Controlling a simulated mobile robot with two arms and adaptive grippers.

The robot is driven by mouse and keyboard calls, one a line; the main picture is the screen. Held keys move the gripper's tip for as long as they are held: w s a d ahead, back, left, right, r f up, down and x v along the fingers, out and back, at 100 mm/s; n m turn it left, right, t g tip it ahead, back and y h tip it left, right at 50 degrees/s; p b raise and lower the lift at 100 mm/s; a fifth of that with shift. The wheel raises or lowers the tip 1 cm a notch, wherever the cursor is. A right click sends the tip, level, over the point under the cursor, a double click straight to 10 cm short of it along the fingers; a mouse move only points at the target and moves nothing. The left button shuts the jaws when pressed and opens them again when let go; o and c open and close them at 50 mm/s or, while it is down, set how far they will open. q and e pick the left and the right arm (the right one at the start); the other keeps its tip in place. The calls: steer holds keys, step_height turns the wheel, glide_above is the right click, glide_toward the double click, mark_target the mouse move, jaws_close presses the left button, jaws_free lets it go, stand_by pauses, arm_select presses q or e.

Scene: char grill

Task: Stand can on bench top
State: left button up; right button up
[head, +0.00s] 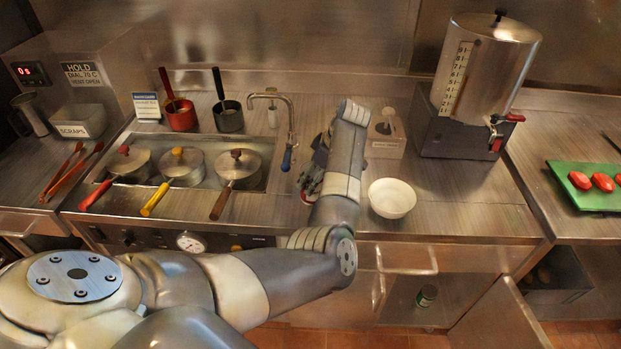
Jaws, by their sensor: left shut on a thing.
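My left gripper (312,178) is over the bench top (455,205), between the sink wells and the white bowl. My own forearm covers most of it. A small dark can with a green label (427,296) stands in the open cupboard under the bench, apart from the gripper. My right gripper is not in view.
Lidded pots (183,166) and a tap (290,125) are at left. A large urn (488,75) stands at right. The bench front right of the bowl is clear. A cupboard door (502,318) hangs open.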

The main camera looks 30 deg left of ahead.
arm_select(q)
steer(key=shift+w+r, duration=0.1)
steer(key=shift+d, duration=0.25)
steer(key=shift+w+d, duration=0.1)
steer(key=shift+d, duration=0.3)
steer(key=o, duration=1.3)
steer(key=shift+c, duration=0.2)
steer(key=shift+o, duration=0.8)
steer(key=shift+a+f, duration=0.2)
steer(key=shift+a, duration=0.1)
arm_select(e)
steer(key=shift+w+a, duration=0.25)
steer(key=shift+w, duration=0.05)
